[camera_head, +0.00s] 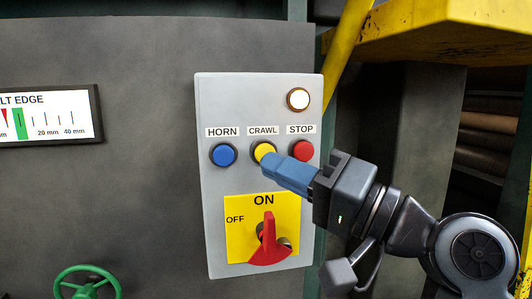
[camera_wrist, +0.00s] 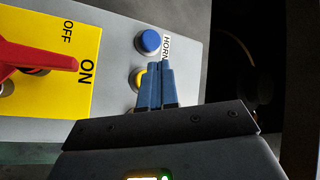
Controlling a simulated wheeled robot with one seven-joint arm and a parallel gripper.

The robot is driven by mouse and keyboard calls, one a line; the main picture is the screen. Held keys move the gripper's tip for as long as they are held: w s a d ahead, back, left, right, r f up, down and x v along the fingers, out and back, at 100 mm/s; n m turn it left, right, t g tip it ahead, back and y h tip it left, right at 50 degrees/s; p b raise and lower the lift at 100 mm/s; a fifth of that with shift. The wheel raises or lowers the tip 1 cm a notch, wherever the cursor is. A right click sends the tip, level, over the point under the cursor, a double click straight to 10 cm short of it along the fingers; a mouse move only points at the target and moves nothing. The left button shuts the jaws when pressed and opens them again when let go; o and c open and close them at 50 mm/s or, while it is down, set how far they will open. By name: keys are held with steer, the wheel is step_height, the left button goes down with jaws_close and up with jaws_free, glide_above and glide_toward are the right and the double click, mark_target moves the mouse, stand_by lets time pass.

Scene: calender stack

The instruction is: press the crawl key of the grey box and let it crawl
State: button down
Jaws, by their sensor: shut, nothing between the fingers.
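The grey box (camera_head: 222,100) is fixed upright on a dark wall. Its yellow CRAWL key (camera_head: 264,150) sits between the blue HORN key (camera_head: 224,154) and the red STOP key (camera_head: 303,150). My gripper (camera_head: 268,167) is shut and empty, its blue fingertips at the lower edge of the CRAWL key. In the wrist view the fingers (camera_wrist: 160,68) partly hide the yellow key (camera_wrist: 137,77). I cannot tell whether they touch it or whether it is pushed in. The red rotary switch (camera_head: 268,238) points up to ON. The round lamp (camera_head: 298,99) looks white.
A gauge (camera_head: 50,117) marked "LT EDGE" hangs at left, with a green band and a red pointer left of it. A green handwheel (camera_head: 87,284) is at lower left. A yellow beam (camera_head: 430,30) and post stand at upper right. The wall between gauge and box is clear.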

steer(key=s, duration=0.1)
steer(key=s+d, duration=0.1)
steer(key=s, duration=0.1)
steer(key=shift+s, duration=0.15)
stand_by(0.5)
steer(key=s+d+f+m+t+h, duration=0.1)
steer(key=d+f+m+t+h, duration=0.15)
steer(key=f, duration=0.45)
steer(key=d+f+m+t+h, duration=0.2)
steer(key=d+f+h, duration=0.2)
steer(key=f, duration=0.4)
steer(key=s+d+f+h, duration=0.7)
steer(key=s+d+f, duration=0.25)
steer(key=f, duration=0.25)
steer(key=s+d+f+n+h, duration=0.1)
steer(key=s+d+n+h, duration=0.1)
steer(key=s, duration=1)
steer(key=s+d+f+n+h, duration=0.1)
steer(key=s+d+n+h, duration=0.1)
steer(key=s, duration=1.1)
steer(key=shift+d, duration=0.7)
steer(key=shift+a, duration=0.1)
